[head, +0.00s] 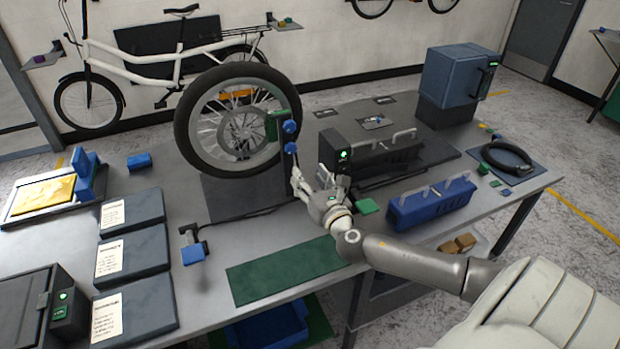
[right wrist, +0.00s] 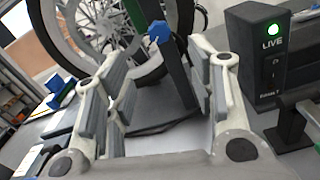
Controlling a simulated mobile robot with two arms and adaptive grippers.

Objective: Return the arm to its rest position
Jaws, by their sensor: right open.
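My right arm reaches in from the lower right of the head view. Its gripper (head: 308,186) is over the workbench (head: 215,224), just in front of the wheel stand with blue knobs (head: 290,127). In the right wrist view the gripper (right wrist: 158,85) has its fingers spread apart, with nothing held between them. The stand's post and a blue knob (right wrist: 158,32) show beyond the fingers. A black box with a green light (head: 343,154) is close to the right of the gripper; it reads LIVE in the right wrist view (right wrist: 258,60). My left gripper does not show.
A bicycle wheel (head: 187,135) stands upright behind the gripper. A green mat (head: 283,271) lies left of the forearm. A blue cabinet (head: 452,75) stands at the far right. Dark labelled panels (head: 134,254) lie at left.

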